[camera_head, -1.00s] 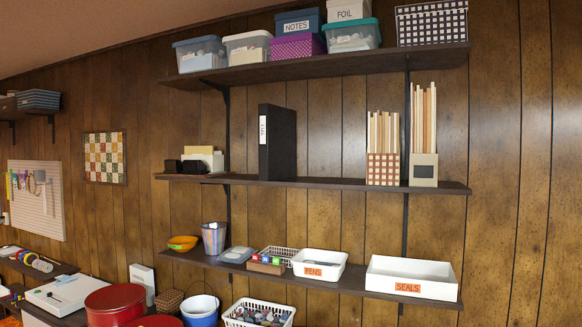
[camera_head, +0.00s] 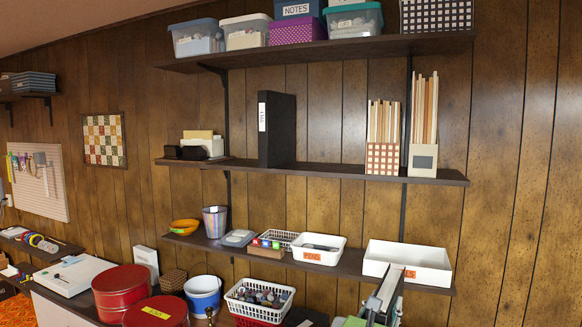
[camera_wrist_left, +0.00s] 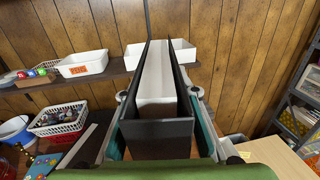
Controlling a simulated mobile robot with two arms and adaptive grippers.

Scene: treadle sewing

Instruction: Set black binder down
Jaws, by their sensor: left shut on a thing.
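A black binder (camera_wrist_left: 165,138) fills the middle of the left wrist view, seen end-on with its covers running away from me and a pale inside between them. My left gripper (camera_wrist_left: 160,118) is shut on it, with a finger on each side. In the head view, the upper part of this binder (camera_head: 387,288) shows at the bottom right, below the shelves; its lower part is out of frame. Another black binder (camera_head: 280,130) with a white spine label stands upright on the middle shelf. My right gripper is not in view.
The middle shelf (camera_head: 325,171) has free room on both sides of the standing binder; folders in a checked holder (camera_head: 382,158) stand farther right. The lower shelf holds a PENS bin (camera_head: 318,256) and a white bin (camera_head: 420,266). Red tins (camera_head: 122,288) and baskets crowd the lower left.

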